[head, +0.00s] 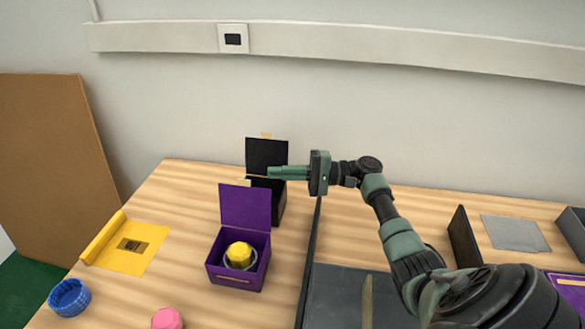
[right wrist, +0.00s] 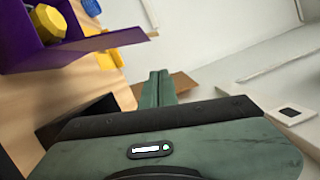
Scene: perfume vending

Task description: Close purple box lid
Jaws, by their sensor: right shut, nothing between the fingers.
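The purple box (head: 236,272) stands on the wooden table with its lid (head: 245,206) raised upright at the back. A bottle with a yellow cap (head: 240,252) sits inside it. In the right wrist view the purple box (right wrist: 20,40) is at the upper left, with the yellow cap (right wrist: 48,22) in it. My right gripper (head: 270,173) is shut and empty, behind and above the purple lid, in front of the black box's raised lid. Its closed fingers also show in the right wrist view (right wrist: 157,85). My left gripper is not in view.
A black box (head: 279,205) with its lid (head: 266,152) up stands just behind the purple box. A dark divider (head: 310,260) stands right.

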